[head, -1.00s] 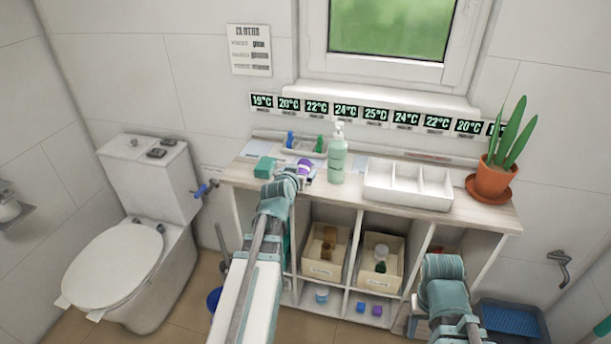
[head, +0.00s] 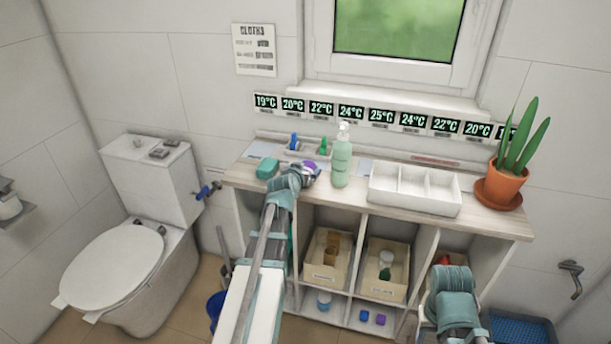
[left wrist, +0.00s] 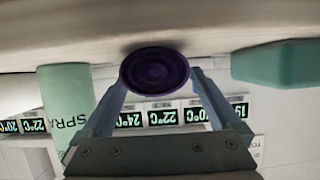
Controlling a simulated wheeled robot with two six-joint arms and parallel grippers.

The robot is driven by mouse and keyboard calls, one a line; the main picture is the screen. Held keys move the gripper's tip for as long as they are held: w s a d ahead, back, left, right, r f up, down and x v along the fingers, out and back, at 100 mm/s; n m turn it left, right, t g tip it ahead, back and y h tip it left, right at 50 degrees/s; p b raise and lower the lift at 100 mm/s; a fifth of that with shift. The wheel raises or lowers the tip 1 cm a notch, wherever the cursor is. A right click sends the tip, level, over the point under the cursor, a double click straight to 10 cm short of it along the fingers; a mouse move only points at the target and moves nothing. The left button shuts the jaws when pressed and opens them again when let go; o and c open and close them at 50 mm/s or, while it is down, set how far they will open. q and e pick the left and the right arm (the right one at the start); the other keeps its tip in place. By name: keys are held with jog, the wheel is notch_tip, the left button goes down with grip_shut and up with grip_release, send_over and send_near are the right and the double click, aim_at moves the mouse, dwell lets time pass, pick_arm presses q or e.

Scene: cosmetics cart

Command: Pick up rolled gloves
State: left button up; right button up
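The rolled gloves, a purple roll (head: 309,166), lie on the cart top left of the green pump bottle. In the left wrist view, which is upside down, the dark purple round end (left wrist: 154,71) shows between the fingertips. My left gripper (head: 311,174) is at the roll, its fingers (left wrist: 160,82) spread, one on each side. Firm contact on both sides cannot be made out. My right arm is at the lower right; its gripper fingers do not show.
The green pump bottle (head: 340,160) stands close to the right of the roll. A teal block (head: 267,168) lies to the left. A tray with blue and green items (head: 310,153) is behind. A white divided tray (head: 414,207) and potted plant (head: 501,186) are further right.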

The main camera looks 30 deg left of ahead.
pick_arm(q)
jog(key=c, duration=1.4)
